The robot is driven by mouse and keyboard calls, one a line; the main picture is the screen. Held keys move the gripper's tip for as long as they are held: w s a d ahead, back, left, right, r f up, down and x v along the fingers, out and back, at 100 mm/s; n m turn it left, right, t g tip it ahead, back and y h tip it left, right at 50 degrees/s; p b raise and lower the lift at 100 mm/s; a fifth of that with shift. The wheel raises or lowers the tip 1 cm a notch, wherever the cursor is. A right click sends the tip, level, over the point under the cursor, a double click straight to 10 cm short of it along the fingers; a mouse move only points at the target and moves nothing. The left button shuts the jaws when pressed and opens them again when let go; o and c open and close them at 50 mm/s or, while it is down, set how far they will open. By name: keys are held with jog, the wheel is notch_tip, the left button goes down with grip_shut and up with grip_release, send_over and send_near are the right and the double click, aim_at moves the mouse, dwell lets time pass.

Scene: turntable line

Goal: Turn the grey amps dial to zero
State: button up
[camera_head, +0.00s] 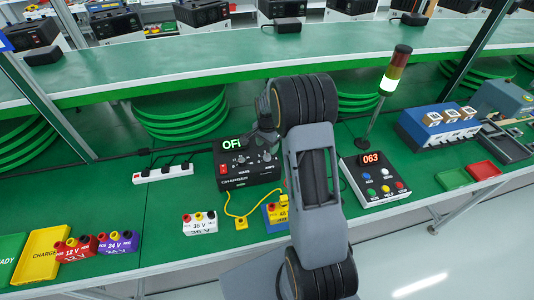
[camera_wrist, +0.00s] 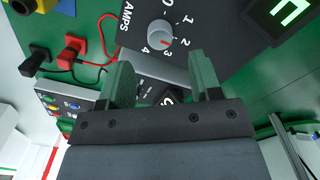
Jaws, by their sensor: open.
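The grey amps dial (camera_wrist: 160,33) sits on the dark face of the charger, beside the printed word AMPS and a scale from 0 to 4. Its red mark points close to the 3. My gripper (camera_wrist: 162,78) is open, its two green-grey fingers apart and empty, just below the dial in the wrist view; nothing is between them at the dial. In the head view the charger (camera_head: 235,184) stands on the green bench with a lit display reading OFF in part. My arm covers its right side there, and the fingertips are hard to make out.
A red and a black plug (camera_wrist: 71,47) with cables lie left of the charger face in the wrist view. In the head view a button box (camera_head: 372,190) reading 063 stands right of my arm. A white power strip (camera_head: 163,173) and terminal blocks (camera_head: 200,222) lie left.

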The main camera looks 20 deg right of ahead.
aim_at(267, 155)
jog(key=shift+f+p, duration=0.35)
jog(key=shift+f, duration=2.45)
jog(key=c, duration=0.9)
